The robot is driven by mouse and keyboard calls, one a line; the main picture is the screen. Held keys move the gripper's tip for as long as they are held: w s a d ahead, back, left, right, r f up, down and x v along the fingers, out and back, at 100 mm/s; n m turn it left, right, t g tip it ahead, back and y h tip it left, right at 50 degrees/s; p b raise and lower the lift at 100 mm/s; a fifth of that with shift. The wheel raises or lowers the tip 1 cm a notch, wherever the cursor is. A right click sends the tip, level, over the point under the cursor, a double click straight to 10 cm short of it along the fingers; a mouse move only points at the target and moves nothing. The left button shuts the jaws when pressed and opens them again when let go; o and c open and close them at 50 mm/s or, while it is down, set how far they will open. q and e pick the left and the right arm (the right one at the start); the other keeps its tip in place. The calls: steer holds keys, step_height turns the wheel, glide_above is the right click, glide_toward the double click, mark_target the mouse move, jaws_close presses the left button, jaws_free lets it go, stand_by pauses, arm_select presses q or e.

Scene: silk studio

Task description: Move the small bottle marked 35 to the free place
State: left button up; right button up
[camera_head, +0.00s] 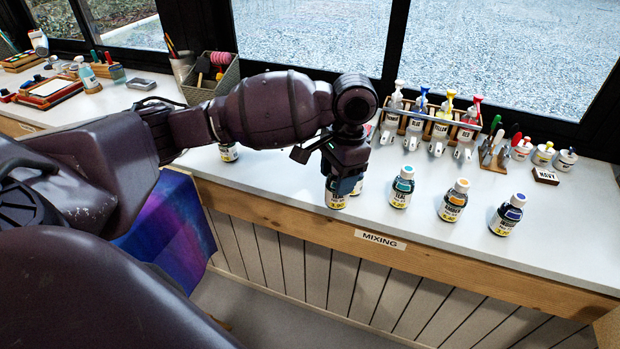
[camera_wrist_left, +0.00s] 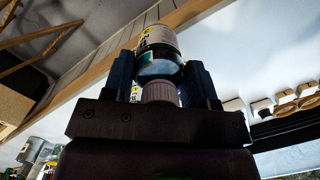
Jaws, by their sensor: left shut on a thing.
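My left gripper (camera_head: 338,180) points down over the front of the white counter and is shut on a small bottle (camera_head: 336,201). Its white and yellow label shows below the fingers; I cannot read 35 on it. In the left wrist view the fingers (camera_wrist_left: 160,80) stand on both sides of the bottle (camera_wrist_left: 160,45), its pale cap toward the palm. I cannot tell whether it touches the counter. To its right stand a teal-capped bottle (camera_head: 401,189), an orange-capped one (camera_head: 453,201) and a blue-capped one (camera_head: 507,215). My right gripper is not in view.
Another small bottle (camera_head: 229,153) stands left, partly behind my arm. Part of another shows just behind the gripper. A wooden rack (camera_head: 433,127) of pump bottles stands behind the row, with tools and jars further right. The counter edge reads MIXING (camera_head: 380,240).

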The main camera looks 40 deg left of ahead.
arm_select(q)
steer(key=w+a+r+m+t+p, duration=0.1)
steer(key=w+a+r+m, duration=0.3)
steer(key=a+r+m, duration=0.4)
steer(key=w+a+r+m+t+p, duration=0.1)
steer(key=w+a+r+m+p, duration=0.1)
steer(key=w+a+r+m, duration=0.55)
steer(key=s+f, duration=0.1)
steer(key=f, duration=0.6)
steer(key=s+d+f+m+b, duration=0.1)
steer(key=f, duration=0.6)
steer(key=d+f+m+b, duration=0.1)
steer(key=f, duration=0.6)
steer(key=shift+s+f+y, duration=0.25)
steer(key=shift+s+y, duration=0.05)
steer(key=shift+s, duration=0.1)
steer(key=shift+f, duration=0.2)
steer(key=o, duration=0.9)
steer(key=shift+o, duration=0.4)
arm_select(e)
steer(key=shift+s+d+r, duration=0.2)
